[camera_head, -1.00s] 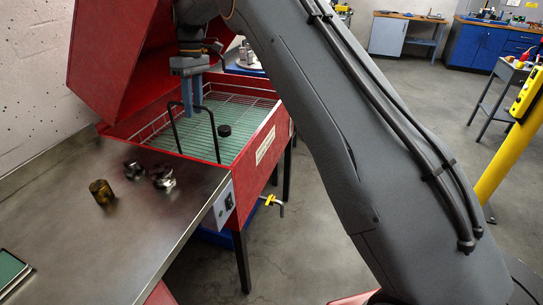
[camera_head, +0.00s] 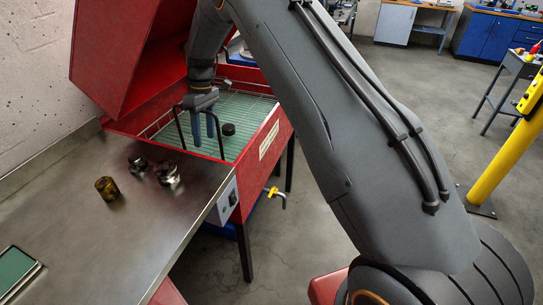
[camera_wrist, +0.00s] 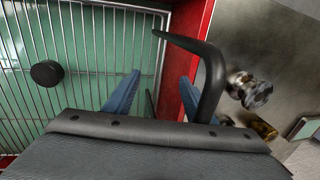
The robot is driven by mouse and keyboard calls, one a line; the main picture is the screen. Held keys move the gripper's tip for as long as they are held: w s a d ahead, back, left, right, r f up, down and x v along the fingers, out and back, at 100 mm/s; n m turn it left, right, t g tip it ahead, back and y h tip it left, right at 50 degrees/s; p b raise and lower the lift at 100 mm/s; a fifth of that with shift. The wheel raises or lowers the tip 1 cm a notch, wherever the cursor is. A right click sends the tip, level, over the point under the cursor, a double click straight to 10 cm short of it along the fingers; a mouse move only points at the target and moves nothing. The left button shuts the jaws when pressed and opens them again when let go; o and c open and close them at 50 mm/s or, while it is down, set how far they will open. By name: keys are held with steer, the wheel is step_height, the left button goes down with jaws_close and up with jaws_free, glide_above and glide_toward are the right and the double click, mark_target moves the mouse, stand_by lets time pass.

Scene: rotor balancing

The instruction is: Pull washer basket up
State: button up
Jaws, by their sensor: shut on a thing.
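The red parts washer (camera_head: 262,128) stands with its lid (camera_head: 130,60) open. Its wire basket (camera_head: 245,97) sits down in the tank over green. The basket's black bar handle (camera_head: 219,138) stands up; it shows large in the wrist view (camera_wrist: 210,75). My gripper (camera_head: 204,135) has blue fingers and is shut on the handle, its palm hiding the handle's top bar. In the wrist view my gripper (camera_wrist: 160,78) has one finger on each side, with the grip itself hidden below. A black round part (camera_head: 228,129) lies in the basket, apart from my gripper.
A steel bench (camera_head: 120,225) adjoins the washer at left. On it are a brass cylinder (camera_head: 106,188) and shiny metal parts (camera_head: 168,174). A control box (camera_head: 227,198) is on the washer's front side. A yellow post (camera_head: 510,160) stands at right; the floor between is open.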

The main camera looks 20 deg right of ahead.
steer(key=shift+o, duration=1)
steer(key=b+v, duration=0.1)
steer(key=v, duration=0.5)
steer(key=shift+w+b, duration=0.25)
steer(key=shift+b, duration=0.15)
steer(key=shift+s+d+r+m+t, duration=0.3)
steer(key=shift+s+d+r, duration=0.35)
steer(key=shift+d, duration=0.25)
steer(key=shift+c, duration=0.3)
steer(key=s+d+m, duration=0.1)
steer(key=s+d, duration=0.1)
steer(key=s+d+m, duration=0.1)
steer(key=s+d, duration=0.1)
steer(key=s, duration=0.1)
steer(key=s+d+m+t, duration=0.1)
steer(key=s+d, duration=0.1)
steer(key=d, duration=0.1)
steer(key=shift+s+r+h, duration=0.3)
steer(key=shift+s, duration=0.05)
steer(key=shift+c, duration=1.3)
steer(key=s+d+m, duration=0.2)
steer(key=s+d, duration=0.2)
steer(key=s, duration=0.6)
steer(key=s+d+f+m+t, duration=0.1)
steer(key=s+d+m, duration=0.2)
steer(key=s, duration=0.6)
steer(key=shift+s+d+h, duration=0.3)
steer(key=shift+s+d, duration=0.05)
steer(key=shift+d, duration=0.1)
steer(key=shift+f, duration=0.1)
